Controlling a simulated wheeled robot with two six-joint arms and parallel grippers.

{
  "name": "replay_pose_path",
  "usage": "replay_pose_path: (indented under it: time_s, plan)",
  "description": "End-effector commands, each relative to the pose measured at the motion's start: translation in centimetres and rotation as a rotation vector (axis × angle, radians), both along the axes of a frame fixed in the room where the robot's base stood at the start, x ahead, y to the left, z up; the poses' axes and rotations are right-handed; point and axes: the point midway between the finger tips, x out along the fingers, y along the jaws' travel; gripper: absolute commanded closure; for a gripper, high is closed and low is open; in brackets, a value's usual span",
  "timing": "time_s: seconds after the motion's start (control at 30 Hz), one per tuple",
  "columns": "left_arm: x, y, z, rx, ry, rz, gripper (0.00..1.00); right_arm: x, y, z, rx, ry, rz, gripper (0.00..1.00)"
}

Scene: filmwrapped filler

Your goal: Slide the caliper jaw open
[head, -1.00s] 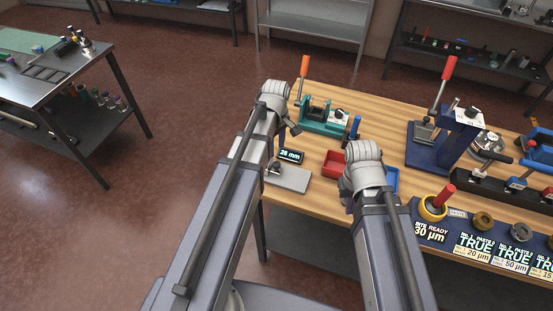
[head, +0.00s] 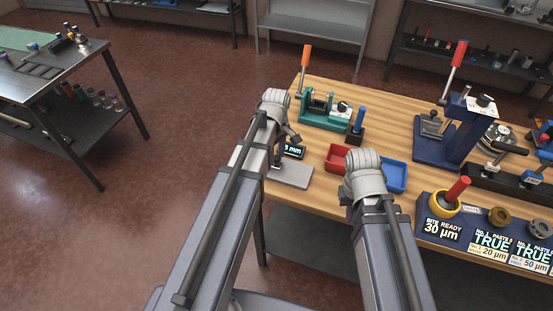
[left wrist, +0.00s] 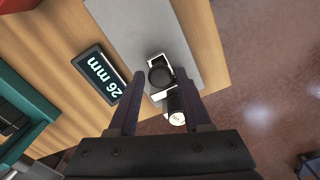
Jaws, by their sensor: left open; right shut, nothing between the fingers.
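The caliper (left wrist: 160,75) is a small device with a dark round part and a white cylinder (left wrist: 175,105), on a grey plate (left wrist: 135,30). The plate also shows in the head view (head: 292,176) at the table's near left corner. A black display (left wrist: 99,73) beside it reads 26 mm; in the head view (head: 295,152) it is partly covered. My left gripper (left wrist: 162,76) is open above the caliper, its fingers either side of the dark part; contact cannot be told. My right gripper (head: 345,198) is shut and empty, mostly hidden by its wrist.
A red bin (head: 337,156) and a blue bin (head: 394,176) stand near my right wrist. A green fixture (head: 326,113) with an orange-handled lever is behind. A blue press (head: 462,128) and a dark labelled stand (head: 470,232) are to the right. Open wood lies between.

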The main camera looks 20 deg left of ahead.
Motion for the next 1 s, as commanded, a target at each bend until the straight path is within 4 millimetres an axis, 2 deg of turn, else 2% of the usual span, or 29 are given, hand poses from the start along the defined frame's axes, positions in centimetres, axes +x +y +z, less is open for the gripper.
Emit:
replay_pose_path:
  time_s: [0.23,0.63,1.0]
  plan:
    - [0.0,0.0,0.03,0.0,0.0,0.0,0.53,0.0,0.0,0.03,0.0,0.0,0.0,1.0]
    - [0.0,0.0,0.03,0.0,0.0,0.0,0.98,0.0,0.0,0.03,0.0,0.0,0.0,1.0]
    - [0.0,0.0,0.02,0.0,0.0,0.0,1.0,0.0,0.0,0.02,0.0,0.0,0.0,1.0]
